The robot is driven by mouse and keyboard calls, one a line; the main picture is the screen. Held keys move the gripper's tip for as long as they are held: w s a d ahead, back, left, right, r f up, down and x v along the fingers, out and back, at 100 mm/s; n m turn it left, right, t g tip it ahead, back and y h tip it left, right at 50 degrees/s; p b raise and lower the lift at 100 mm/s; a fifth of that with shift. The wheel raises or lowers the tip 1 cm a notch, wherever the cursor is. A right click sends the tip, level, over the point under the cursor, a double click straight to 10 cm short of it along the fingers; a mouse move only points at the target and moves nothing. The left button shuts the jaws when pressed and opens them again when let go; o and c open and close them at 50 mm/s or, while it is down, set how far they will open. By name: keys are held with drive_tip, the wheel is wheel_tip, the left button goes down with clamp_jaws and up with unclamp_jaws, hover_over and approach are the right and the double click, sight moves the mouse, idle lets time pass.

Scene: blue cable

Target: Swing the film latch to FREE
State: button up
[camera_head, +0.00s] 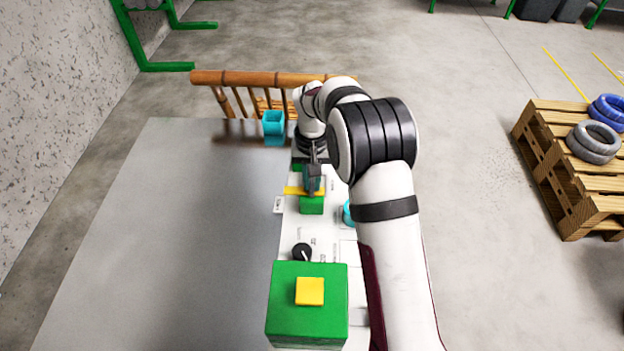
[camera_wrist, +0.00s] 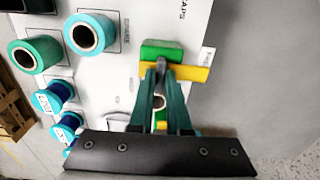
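The film latch shows as a yellow bar (camera_wrist: 192,72) lying across a white panel, beside a green block (camera_wrist: 158,45) in the wrist view. A small white label (camera_wrist: 207,57), its print too blurred to read surely, sits by the bar's right end. In the head view the yellow bar (camera_head: 292,190) sticks out left from under my gripper (camera_head: 313,188), with a green block (camera_head: 311,206) nearer the camera. My gripper's fingertips (camera_wrist: 161,66) are close together at the bar and cover part of it. I cannot tell whether anything is pinched between them.
Green (camera_wrist: 37,54) and cyan (camera_wrist: 90,35) spools stand beside the latch, with blue spools (camera_wrist: 50,97) below. A black knob (camera_head: 302,252) and a large green box with a yellow top (camera_head: 307,325) are nearer. A cyan cup (camera_head: 273,124) stands behind. The grey tabletop (camera_head: 180,230) is clear.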

drive_tip(key=o, duration=0.4)
drive_tip(key=shift+o, duration=0.2)
wheel_tip(320, 180, up, 16)
